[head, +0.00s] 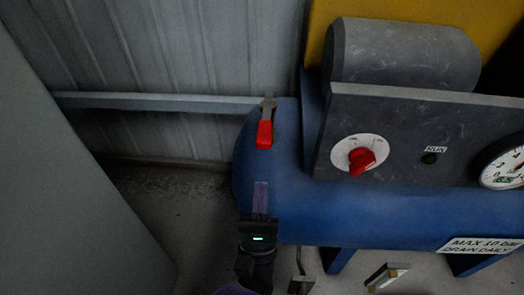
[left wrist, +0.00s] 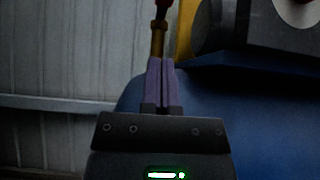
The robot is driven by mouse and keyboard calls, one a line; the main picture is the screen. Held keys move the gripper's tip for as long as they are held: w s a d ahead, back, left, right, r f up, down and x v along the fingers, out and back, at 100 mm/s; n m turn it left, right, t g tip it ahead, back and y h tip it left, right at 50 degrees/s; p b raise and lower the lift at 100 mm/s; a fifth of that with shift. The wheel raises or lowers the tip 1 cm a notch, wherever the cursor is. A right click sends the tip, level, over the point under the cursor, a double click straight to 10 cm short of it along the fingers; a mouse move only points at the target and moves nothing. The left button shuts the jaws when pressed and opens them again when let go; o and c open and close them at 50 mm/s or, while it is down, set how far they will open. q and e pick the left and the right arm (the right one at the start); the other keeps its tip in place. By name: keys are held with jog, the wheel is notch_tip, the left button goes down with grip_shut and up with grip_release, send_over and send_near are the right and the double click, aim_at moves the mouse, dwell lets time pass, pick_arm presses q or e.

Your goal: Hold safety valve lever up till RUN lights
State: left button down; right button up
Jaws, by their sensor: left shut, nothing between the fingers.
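The safety valve lever (head: 264,134) has a red grip and points down from a valve (head: 268,104) at the left end of the blue tank (head: 350,215). In the left wrist view a red part of the lever (left wrist: 162,8) shows at the top edge, above a brass stem (left wrist: 158,40). My left gripper (head: 260,184) is shut and empty, its purple fingers pointing up below the lever, apart from it in the head view. It also shows in the left wrist view (left wrist: 161,64). The RUN light (head: 429,158) is dark green and looks unlit. My right gripper is not in view.
A grey panel (head: 400,125) carries a red knob (head: 361,160) and a pressure gauge (head: 504,167). A horizontal rail (head: 160,102) runs along the corrugated wall. A large grey surface (head: 60,190) stands at the left. The floor between it and the tank looks clear.

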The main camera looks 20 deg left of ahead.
aim_at(266, 117)
pick_arm(q)
notch_tip(266, 117, up, 7)
jog(key=w+p, duration=0.1)
jog(key=w, duration=0.1)
jog(key=shift+w+a, duration=0.4)
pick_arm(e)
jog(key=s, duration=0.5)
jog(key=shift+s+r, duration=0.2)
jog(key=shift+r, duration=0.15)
